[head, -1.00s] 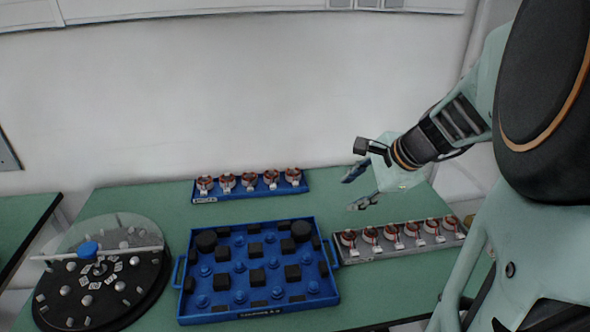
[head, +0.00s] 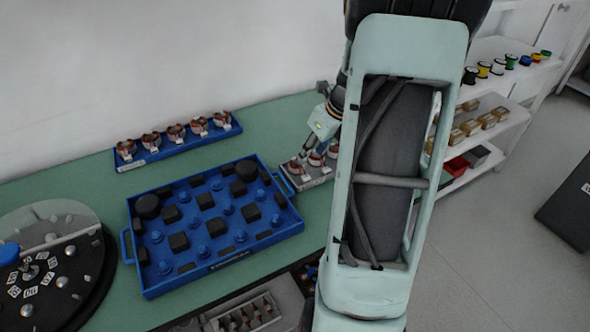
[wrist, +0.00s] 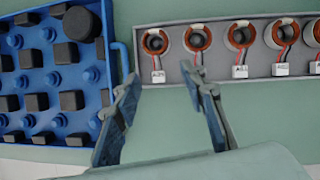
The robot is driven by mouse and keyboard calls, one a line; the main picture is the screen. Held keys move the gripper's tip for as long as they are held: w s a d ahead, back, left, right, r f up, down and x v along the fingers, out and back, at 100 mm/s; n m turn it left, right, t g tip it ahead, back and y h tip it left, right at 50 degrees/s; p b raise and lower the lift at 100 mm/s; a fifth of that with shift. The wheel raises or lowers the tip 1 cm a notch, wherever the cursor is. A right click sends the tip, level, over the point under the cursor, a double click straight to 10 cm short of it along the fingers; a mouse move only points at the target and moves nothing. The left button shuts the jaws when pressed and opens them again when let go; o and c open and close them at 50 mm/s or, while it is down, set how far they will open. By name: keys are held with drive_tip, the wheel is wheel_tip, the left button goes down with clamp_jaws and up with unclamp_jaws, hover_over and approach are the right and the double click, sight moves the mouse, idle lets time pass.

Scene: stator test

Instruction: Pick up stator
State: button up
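Copper-wound stators stand in a row on a grey tray (wrist: 222,69). In the wrist view the leftmost stator (wrist: 155,42) and the one beside it (wrist: 198,38) lie just beyond my gripper (wrist: 160,85). The gripper is open, its two fingers apart, with nothing between them. The fingertips point toward the tray's left end. In the head view my gripper (head: 308,148) is over the left end of the grey tray (head: 318,179); my arm hides the rest of that tray. More stators (head: 176,132) stand on a blue rack (head: 150,158) at the back.
A blue tray (head: 292,222) with black blocks and blue pegs sits left of the grey tray. A round black fixture (head: 85,290) stands at the far left. Shelves (head: 500,102) with spools and boxes are at the right.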

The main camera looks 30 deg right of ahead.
sight(303, 167)
drive_tip(key=x, duration=0.8)
drive_tip(key=shift+w+a+f, duration=0.1)
drive_tip(key=shift+w, duration=0.05)
drive_tip(key=shift+c, duration=0.5)
